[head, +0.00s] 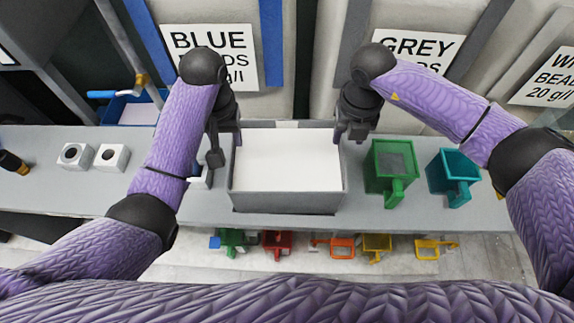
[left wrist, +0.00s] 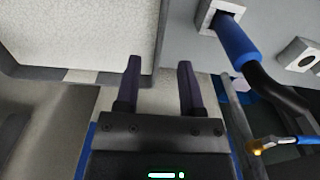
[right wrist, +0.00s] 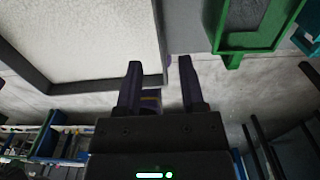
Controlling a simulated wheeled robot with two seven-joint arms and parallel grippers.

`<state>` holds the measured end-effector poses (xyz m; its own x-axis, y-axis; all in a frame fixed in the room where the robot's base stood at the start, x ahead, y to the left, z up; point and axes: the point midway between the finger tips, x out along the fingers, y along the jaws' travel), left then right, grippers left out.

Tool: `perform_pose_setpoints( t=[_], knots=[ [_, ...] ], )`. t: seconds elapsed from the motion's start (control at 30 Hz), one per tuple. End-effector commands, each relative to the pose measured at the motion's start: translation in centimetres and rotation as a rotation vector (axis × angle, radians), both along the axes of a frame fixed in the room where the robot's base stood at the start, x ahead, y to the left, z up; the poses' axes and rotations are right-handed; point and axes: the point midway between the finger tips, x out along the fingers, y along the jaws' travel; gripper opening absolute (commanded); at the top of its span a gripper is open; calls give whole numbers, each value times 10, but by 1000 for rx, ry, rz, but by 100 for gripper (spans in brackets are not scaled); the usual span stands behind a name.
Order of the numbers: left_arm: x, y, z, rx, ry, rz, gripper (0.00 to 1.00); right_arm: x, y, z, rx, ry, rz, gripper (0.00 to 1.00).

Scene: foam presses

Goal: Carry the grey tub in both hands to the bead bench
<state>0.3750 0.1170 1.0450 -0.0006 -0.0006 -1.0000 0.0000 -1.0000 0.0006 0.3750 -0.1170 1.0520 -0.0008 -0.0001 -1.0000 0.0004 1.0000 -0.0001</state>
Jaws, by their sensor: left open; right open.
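The grey tub (head: 287,202) stands on the grey bench, filled nearly to the rim with a flat white mass. My left gripper (head: 224,143) is open at the tub's left wall near the back corner. In the left wrist view its fingers (left wrist: 160,80) appear either side of the tub's wall line. My right gripper (head: 352,137) is open at the tub's right wall, also near the back. In the right wrist view its fingers (right wrist: 160,80) appear either side of the tub's corner (right wrist: 158,78). I cannot tell whether the fingers touch the wall.
A green scoop box (head: 389,172) and a teal one (head: 455,170) stand right of the tub. White blocks (head: 75,156) sit further left. Several coloured scoops (head: 277,242) are below the front edge. Labelled bins stand behind.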

Motion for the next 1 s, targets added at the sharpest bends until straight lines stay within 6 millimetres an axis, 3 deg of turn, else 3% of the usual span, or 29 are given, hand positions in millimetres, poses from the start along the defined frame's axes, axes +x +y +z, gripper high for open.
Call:
perform_pose_setpoints(
  t=[0.3,0.43,0.6,0.87,1.0],
  knots=[
    [-1,0,-60,1,4,0,50,-1,0,-60,-1,3,-2,50],
    [-1,0,-78,1,3,-1,50,0,0,-78,-1,2,-2,50],
    [-1,0,-89,1,1,0,50,0,0,-89,-1,0,0,50],
    [-1,0,-90,0,0,-1,50,0,0,-90,0,-1,0,50],
    [-1,0,-90,0,0,-1,25,0,0,-89,0,-1,0,25]
  ],
)
